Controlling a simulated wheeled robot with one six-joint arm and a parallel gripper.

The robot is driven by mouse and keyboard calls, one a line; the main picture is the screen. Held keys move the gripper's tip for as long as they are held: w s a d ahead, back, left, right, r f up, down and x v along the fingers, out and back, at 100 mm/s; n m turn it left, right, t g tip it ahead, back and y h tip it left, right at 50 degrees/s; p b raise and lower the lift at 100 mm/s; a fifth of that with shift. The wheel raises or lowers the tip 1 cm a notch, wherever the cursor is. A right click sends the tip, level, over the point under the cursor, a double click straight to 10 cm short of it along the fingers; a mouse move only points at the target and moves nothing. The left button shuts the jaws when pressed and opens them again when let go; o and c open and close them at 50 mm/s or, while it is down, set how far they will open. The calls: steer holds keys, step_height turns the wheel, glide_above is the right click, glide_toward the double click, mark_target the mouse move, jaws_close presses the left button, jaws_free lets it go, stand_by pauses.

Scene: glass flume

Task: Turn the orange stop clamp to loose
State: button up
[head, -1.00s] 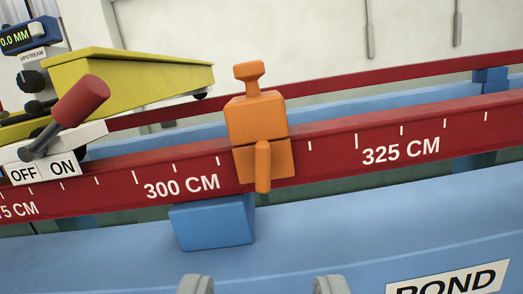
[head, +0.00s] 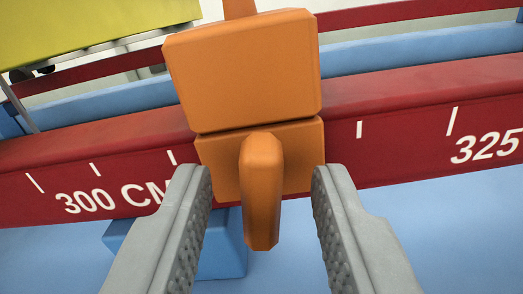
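The orange stop clamp (head: 243,75) sits on the red rail (head: 400,131), just right of the 300 CM mark. Its orange lever (head: 261,190) hangs down from the front of the lower block, close to vertical. My gripper (head: 262,185) is open, with one grey finger on each side of the lever. A gap shows between the lever and each finger, so neither appears to touch it. The top of the clamp is cut off by the picture's upper edge.
A blue block (head: 222,245) sits below the rail, partly behind my left finger. A yellow body (head: 85,28) is at the upper left. A second red rail (head: 420,13) and a blue bar (head: 425,45) run behind the clamp. The blue surface below right is clear.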

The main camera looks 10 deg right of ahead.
steer(key=shift+w+d, duration=0.1)
steer(key=shift+w, duration=0.25)
jaws_close()
steer(key=shift+n, duration=0.4)
steer(key=n, duration=0.5)
steer(key=shift+n, duration=0.3)
steer(key=n, duration=0.5)
steer(key=shift+a+f+n, duration=0.1)
steer(key=shift+a+n, duration=0.1)
steer(key=shift+n, duration=0.2)
